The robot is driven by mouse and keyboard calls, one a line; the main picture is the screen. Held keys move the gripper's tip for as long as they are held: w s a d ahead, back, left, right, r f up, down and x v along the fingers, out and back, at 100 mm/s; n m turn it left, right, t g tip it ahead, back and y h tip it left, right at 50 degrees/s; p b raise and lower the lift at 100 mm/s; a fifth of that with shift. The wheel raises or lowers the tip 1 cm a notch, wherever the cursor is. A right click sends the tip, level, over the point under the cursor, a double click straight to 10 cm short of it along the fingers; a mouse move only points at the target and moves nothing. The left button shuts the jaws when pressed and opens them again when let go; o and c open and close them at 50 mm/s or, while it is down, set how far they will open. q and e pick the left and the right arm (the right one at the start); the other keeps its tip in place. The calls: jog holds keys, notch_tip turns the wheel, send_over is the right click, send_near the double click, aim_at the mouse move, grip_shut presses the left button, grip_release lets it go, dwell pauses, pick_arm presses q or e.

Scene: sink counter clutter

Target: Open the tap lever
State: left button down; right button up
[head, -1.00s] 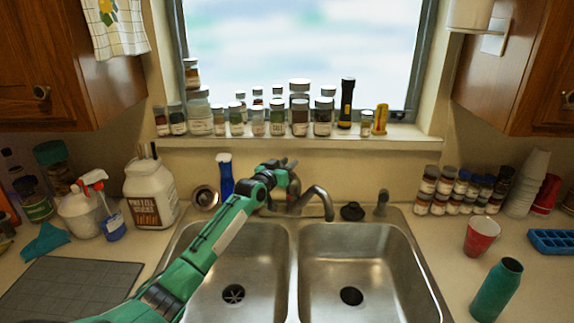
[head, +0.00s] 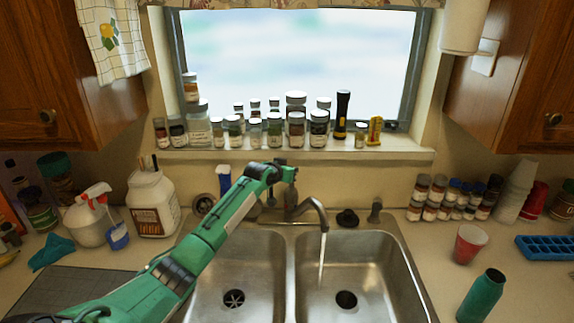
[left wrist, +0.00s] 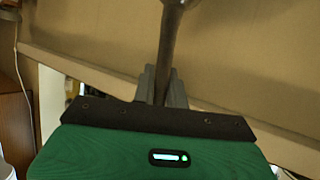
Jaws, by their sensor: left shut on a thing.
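The tap (head: 312,208) stands behind the double sink, its spout over the right basin. A stream of water (head: 321,258) falls from the spout into that basin. My left gripper (head: 289,172) is at the tap, above its body, at the end of my green arm. In the left wrist view, the left gripper (left wrist: 163,88) is shut on a dark metal bar, the tap lever (left wrist: 169,45), which runs up between its fingers. In the head view the lever is mostly hidden by the gripper. My right gripper is not in view.
The sink's left basin (head: 243,285) lies under my left arm. Bottles and jars line the window sill (head: 300,153) above the tap. A spray bottle (head: 90,215) and a white jug (head: 153,203) stand left; a red cup (head: 469,244) and a green bottle (head: 481,296) stand right.

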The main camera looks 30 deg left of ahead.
pick_arm(q)
jog(key=shift+w+g, duration=0.35)
jog(key=shift+g, duration=0.05)
jog(key=c, duration=1.4)
grip_release()
jog(key=shift+s+r, duration=0.1)
jog(key=shift+s, duration=0.4)
jog(key=b+v, duration=0.4)
jog(key=v, duration=0.9)
